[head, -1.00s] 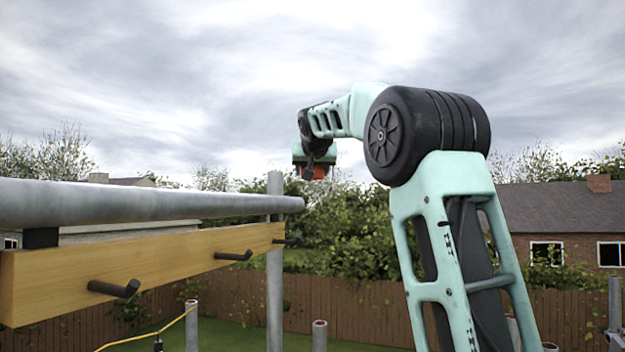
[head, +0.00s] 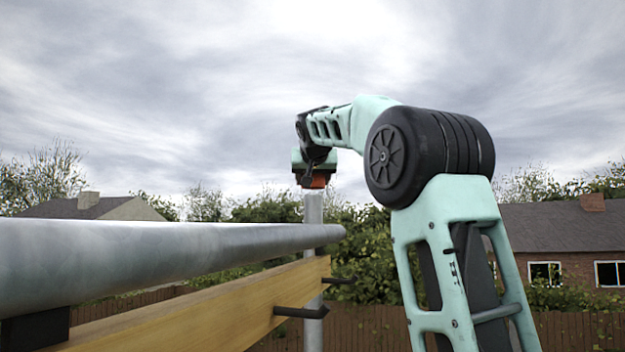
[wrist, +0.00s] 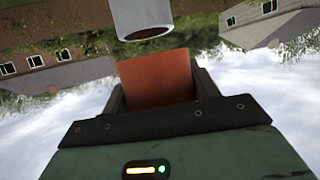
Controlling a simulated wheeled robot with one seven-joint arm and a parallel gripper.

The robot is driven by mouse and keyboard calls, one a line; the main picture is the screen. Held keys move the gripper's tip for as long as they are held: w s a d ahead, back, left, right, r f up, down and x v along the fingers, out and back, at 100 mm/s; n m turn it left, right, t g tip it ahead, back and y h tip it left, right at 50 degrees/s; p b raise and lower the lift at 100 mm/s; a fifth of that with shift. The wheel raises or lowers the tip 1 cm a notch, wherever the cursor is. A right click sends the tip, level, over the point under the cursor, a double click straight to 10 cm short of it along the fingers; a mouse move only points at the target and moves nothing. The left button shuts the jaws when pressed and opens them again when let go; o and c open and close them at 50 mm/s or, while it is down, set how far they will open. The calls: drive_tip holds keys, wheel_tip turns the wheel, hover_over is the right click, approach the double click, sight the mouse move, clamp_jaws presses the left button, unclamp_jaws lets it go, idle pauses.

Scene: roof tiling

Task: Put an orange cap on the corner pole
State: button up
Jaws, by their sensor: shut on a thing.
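My gripper (head: 313,173) is shut on an orange cap (head: 317,182), whose lower part shows under the gripper in the head view. The corner pole (head: 313,209) is a grey metal tube standing upright, and its top lies just below the cap in the head view. In the upside-down wrist view, the orange cap (wrist: 156,78) sits between the fingers. The open end of the pole (wrist: 141,17) shows beyond it, slightly left, with a visible gap. The cap and pole are apart.
A thick grey horizontal rail (head: 170,258) runs from the left up to the pole. Below it is a wooden board (head: 215,310) with black pegs (head: 301,312). A fence, bushes and brick houses (head: 560,240) are in the background.

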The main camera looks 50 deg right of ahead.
sight(313, 198)
drive_tip(key=shift+f+b, duration=1.8)
drive_tip(key=shift+f, duration=0.6)
drive_tip(key=shift+f+b, duration=0.55)
drive_tip(key=shift+b, duration=0.15)
drive_tip(key=o, duration=0.7)
drive_tip(key=shift+a, duration=0.1)
drive_tip(key=shift+b+v, duration=1.2)
drive_tip(key=shift+v, duration=4.25)
